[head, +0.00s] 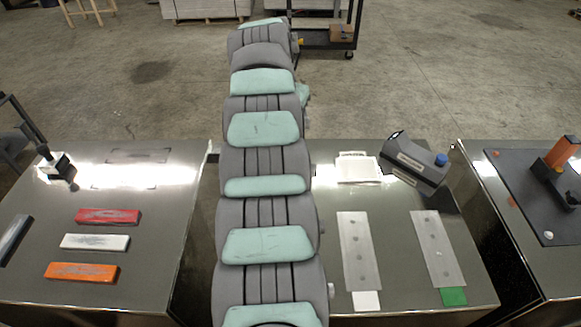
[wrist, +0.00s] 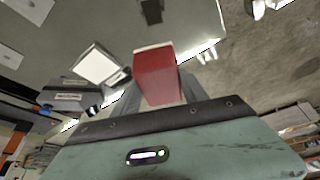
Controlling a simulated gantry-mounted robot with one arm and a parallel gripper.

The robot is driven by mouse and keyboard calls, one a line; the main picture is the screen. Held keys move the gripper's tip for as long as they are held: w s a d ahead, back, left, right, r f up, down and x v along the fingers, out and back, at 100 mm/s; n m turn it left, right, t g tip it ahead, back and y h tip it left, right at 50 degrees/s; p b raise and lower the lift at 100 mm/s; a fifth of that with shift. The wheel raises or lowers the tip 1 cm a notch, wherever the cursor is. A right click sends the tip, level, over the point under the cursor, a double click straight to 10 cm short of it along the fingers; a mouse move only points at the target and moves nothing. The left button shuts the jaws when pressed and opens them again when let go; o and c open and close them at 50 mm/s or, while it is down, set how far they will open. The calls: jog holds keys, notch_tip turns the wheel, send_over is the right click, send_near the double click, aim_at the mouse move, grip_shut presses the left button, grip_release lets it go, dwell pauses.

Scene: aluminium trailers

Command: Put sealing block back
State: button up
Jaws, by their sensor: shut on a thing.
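In the wrist view my gripper (wrist: 158,88) is shut on a red block (wrist: 157,72) with a pale far edge, its grey fingers on either side. I cannot tell if this is the sealing block. In the head view my arm hides its own gripper and the held block. A red block (head: 107,216), a white block (head: 95,241) and an orange block (head: 81,271) lie flat in a column on the left table (head: 150,290). A dark block (head: 14,240) lies at that table's left edge.
The right-hand table (head: 405,290) holds two perforated metal strips (head: 357,250), a white pad (head: 358,168) and a dark grey device with a blue knob (head: 415,163). A small dark stand (head: 55,165) is at the back left. A gap separates the two tables beneath my arm.

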notch_tip(320, 180, down, 9)
jog(key=b, duration=0.3)
jog(key=shift+f, duration=2.25)
jog(key=o, duration=1.4)
jog(key=b+v, duration=0.1)
jog(key=v, duration=1.1)
jog(key=shift+a+r, duration=0.1)
